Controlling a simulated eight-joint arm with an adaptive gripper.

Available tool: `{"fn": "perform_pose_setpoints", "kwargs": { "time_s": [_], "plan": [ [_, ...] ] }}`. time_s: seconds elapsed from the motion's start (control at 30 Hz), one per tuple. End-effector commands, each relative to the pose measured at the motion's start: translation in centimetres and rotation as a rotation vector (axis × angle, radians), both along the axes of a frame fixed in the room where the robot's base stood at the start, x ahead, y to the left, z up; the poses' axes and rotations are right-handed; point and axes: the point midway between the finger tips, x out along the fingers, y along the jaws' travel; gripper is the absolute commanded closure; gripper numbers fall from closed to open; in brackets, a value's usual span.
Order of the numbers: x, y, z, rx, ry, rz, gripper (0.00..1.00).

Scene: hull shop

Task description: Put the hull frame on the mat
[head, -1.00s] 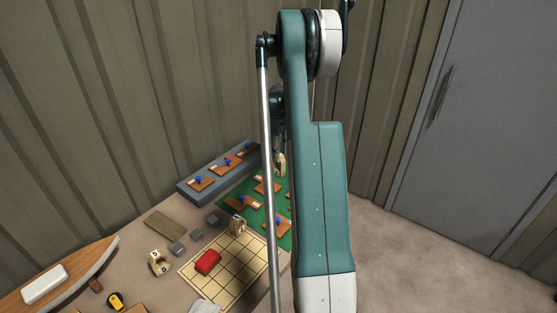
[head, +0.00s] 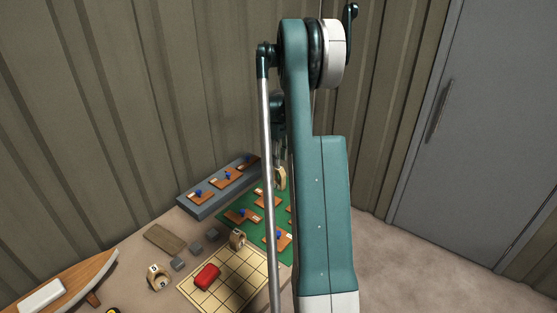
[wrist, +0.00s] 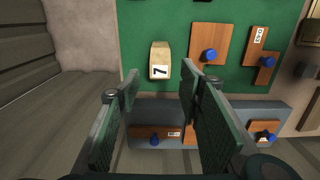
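A tan wooden hull frame (wrist: 159,58) with a label "7" is on the green mat (wrist: 180,14) near the mat's edge in the wrist view. In the head view a tan frame (head: 281,178) shows upright at the mat's (head: 257,228) far end, partly behind my arm. My gripper (wrist: 160,82) is open, with its fingertips apart on either side, just short of the frame. They do not appear to touch it. In the head view my gripper is dark and mostly hidden behind my arm.
Brown pieces with blue knobs (wrist: 209,56) lie on the mat beside the frame. A blue-grey block (head: 205,206) carries more of them. Corrugated wall stands behind.

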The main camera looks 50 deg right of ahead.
Motion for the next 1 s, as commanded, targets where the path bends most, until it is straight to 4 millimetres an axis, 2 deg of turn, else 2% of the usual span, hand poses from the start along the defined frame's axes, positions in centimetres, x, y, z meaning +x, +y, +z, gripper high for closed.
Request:
{"fn": "perform_pose_setpoints", "kwargs": {
  "time_s": [0.3,0.47,0.67,1.0],
  "plan": [
    [0.1,0.1,0.1,-0.001,-0.001,0.000,0.64],
    [0.5,1.3,1.0,-0.006,-0.006,0.002,0.64],
    [1.5,4.7,3.6,-0.024,-0.025,0.003,0.64],
    [3.0,13.7,9.5,-0.064,-0.079,0.003,0.64]
  ]
}}
